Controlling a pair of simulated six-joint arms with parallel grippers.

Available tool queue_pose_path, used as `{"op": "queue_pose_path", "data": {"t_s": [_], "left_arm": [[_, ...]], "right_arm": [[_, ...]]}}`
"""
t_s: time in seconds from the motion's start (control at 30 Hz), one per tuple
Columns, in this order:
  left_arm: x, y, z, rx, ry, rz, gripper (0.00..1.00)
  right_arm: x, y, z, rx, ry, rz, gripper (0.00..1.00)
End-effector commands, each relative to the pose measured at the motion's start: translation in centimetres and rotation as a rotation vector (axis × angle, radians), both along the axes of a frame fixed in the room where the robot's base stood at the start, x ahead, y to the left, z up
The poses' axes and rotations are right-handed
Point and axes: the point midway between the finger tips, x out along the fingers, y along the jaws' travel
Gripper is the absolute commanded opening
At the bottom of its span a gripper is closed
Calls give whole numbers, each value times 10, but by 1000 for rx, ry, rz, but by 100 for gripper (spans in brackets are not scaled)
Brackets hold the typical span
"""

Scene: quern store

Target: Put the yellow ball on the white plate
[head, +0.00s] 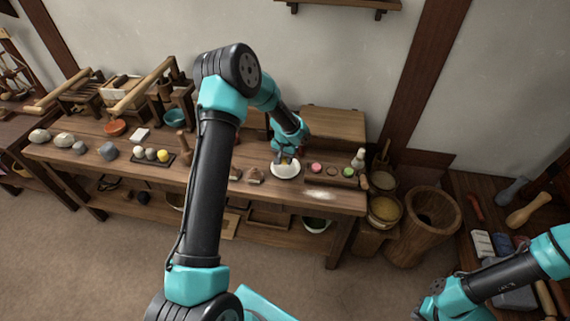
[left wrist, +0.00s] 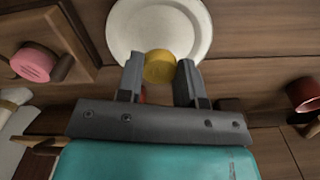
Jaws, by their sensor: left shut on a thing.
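A yellow ball (head: 163,155) rests on a dark tray on the left part of the long table, beside grey and pale round stones. The white plate (head: 285,176) lies on the table right of centre; it also shows in the left wrist view (left wrist: 121,27). My left gripper (head: 286,157) is over the plate, shut on a yellow piece (left wrist: 160,68) that looks short and rounded, like a small cylinder. Whether this piece touches the plate I cannot tell. My right gripper (head: 428,306) is low at the right, partly cut off; its jaws are unclear.
A wooden tray (head: 310,180) with a pink piece (head: 316,168) and a green piece (head: 348,172) stands just right of the plate. Small brown pieces (head: 254,175) lie left of it.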

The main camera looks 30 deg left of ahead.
Motion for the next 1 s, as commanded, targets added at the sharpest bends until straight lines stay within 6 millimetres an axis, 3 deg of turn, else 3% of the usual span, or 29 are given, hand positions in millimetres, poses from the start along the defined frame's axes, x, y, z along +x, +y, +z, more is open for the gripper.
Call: {"op": "queue_pose_path", "data": {"t_s": [0.27,0.7,0.73,1.0], "left_arm": [[-1,0,-32,0,3,-1,12],[0,0,-36,0,1,0,12],[0,0,-36,0,0,0,36],[0,0,-36,0,1,0,59]], "right_arm": [[0,0,0,0,0,0,0],[0,0,0,0,0,0,0],[0,0,0,0,0,0,0],[0,0,0,0,0,0,0]]}}
